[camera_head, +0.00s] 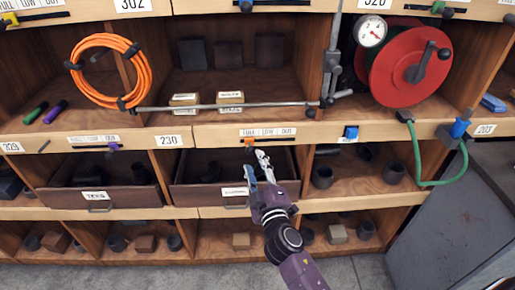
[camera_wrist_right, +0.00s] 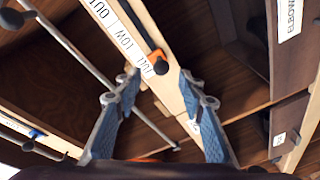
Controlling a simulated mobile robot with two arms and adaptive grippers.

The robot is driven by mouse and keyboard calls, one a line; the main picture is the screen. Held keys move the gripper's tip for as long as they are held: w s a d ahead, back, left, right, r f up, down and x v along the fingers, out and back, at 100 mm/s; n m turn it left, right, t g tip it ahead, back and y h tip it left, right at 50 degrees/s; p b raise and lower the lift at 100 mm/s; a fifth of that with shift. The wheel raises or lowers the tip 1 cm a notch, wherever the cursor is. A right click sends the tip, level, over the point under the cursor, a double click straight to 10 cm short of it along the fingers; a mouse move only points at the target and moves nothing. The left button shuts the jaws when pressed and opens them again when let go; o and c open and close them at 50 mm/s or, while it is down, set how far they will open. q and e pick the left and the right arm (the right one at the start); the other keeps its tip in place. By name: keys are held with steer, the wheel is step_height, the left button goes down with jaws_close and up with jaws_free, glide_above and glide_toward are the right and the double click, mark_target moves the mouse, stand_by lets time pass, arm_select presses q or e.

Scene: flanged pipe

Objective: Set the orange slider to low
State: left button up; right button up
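The orange slider (camera_head: 248,141) sits on the front edge of the wooden shelf, under the left end of a FULL LOW OUT label (camera_head: 268,132). In the right wrist view, the slider (camera_wrist_right: 157,55) with its round black knob is beside the word FULL on the label (camera_wrist_right: 122,38). My right gripper (camera_head: 260,167) is just below and right of the slider in the head view. In the right wrist view the blue-padded fingers of this gripper (camera_wrist_right: 160,86) are spread apart with nothing between them, and the knob shows beyond the gap. My left gripper is not in view.
An open dark drawer (camera_head: 206,194) is below the slider. A purple slider (camera_head: 113,147) and a blue slider (camera_head: 350,132) are on the same edge. A red hose reel (camera_head: 408,66) stands at upper right.

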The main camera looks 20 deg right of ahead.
mark_target(250, 151)
steer(key=w, duration=0.7)
steer(key=shift+d+p, duration=0.2)
steer(key=shift+p, duration=0.1)
steer(key=shift+f, duration=0.1)
jaws_close()
